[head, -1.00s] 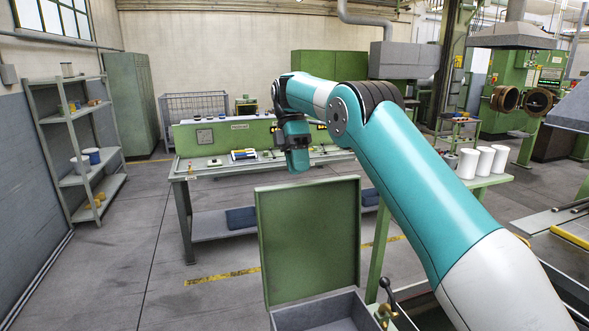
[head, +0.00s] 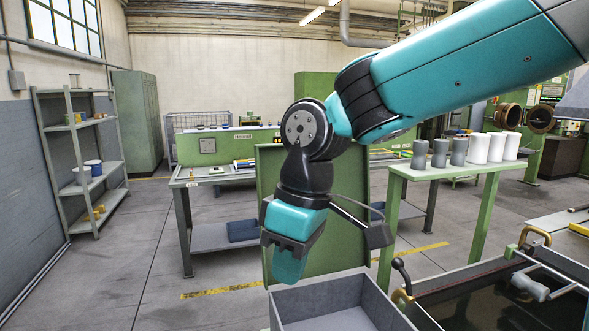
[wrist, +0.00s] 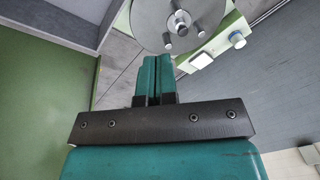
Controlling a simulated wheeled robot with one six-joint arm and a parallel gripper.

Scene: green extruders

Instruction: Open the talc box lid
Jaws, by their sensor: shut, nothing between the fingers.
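The talc box (head: 335,305) is a grey, open-topped bin at the bottom middle of the head view. Its green lid (head: 345,225) stands upright at the back of the box, raised clear of the opening and partly hidden by my arm. My gripper (head: 289,270) points down in front of the lid's left part, above the box's back left corner. Its teal fingers are together and empty. In the wrist view the shut fingers (wrist: 153,78) show at the centre, with a green panel, probably the lid (wrist: 38,95), on the left. Contact with the lid cannot be told.
A green table (head: 440,171) with several grey and white cylinders stands right of the box. A dark tank (head: 490,305) and a black-knobbed lever (head: 400,268) lie at the right front. A workbench (head: 215,177) stands behind; shelves (head: 85,165) stand left. The left floor is clear.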

